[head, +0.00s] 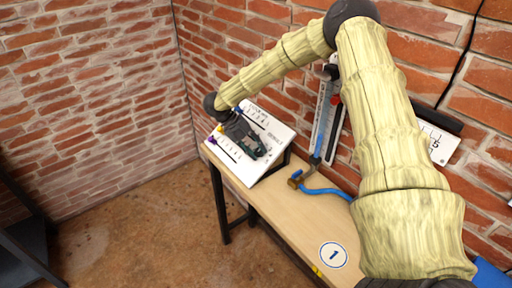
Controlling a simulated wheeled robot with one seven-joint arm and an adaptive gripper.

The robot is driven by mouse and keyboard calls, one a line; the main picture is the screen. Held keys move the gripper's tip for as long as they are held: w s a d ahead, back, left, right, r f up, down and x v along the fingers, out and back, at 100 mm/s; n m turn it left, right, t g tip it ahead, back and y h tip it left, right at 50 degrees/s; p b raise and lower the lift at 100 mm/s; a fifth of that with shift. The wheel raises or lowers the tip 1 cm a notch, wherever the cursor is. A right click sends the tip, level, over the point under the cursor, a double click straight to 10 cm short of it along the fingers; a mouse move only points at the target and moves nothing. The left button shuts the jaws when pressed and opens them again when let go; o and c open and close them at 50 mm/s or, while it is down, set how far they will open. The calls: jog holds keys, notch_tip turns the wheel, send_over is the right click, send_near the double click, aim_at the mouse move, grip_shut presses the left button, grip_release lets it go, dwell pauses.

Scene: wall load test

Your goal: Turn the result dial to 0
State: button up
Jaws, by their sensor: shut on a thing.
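A tilted white panel (238,172) stands on the far end of the wooden bench. It has printed scales and slots, with yellow (221,127), purple (212,141) and blue (238,110) knobs along its left and upper side. Small lettering near its right edge seems to name the result. My gripper (257,151) is down at the panel's right-middle part, its jaws shut at the panel face. The result dial is hidden under the jaws, and its pointer and reading cannot be seen.
A wall gauge (326,115) with a red part hangs right of the panel. A blue hose (325,191) with a brass fitting (295,180) lies on the bench (270,207). A white wall card (438,144) is partly behind my arm.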

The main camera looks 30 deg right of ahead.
jog(key=n+h, duration=0.1)
jog(key=n, duration=0.1)
jog(key=n+h, duration=0.1)
jog(key=n, duration=0.2)
jog(key=shift+a+f+n+h+p, duration=0.1)
jog(key=shift+a+n+h+p, duration=0.1)
jog(key=shift+n+h+p, duration=0.15)
jog(key=n+h, duration=0.1)
jog(key=n, duration=0.1)
jog(key=n+t+h, duration=0.1)
jog(key=n, duration=0.2)
jog(key=shift+s+a+f+n+h, duration=0.1)
jog(key=shift+a+n+h, duration=0.05)
jog(key=shift+n+h, duration=0.15)
jog(key=n+t, duration=0.1)
jog(key=n, duration=0.2)
jog(key=n+t+h+p, duration=0.1)
jog(key=n, duration=0.2)
jog(key=shift+s+t, duration=0.15)
jog(key=shift+t, duration=0.15)
jog(key=shift+s+n+t+h+p, duration=0.15)
jog(key=shift+n+t+p, duration=0.35)
jog(key=shift+n, duration=0.85)
jog(key=shift+w+n+t+h+p, duration=0.1)
jog(key=shift+n+t+h+p, duration=0.15)
jog(key=shift+n+t, duration=0.7)
jog(key=shift+n+g, duration=0.25)
jog(key=shift+n, duration=0.2)
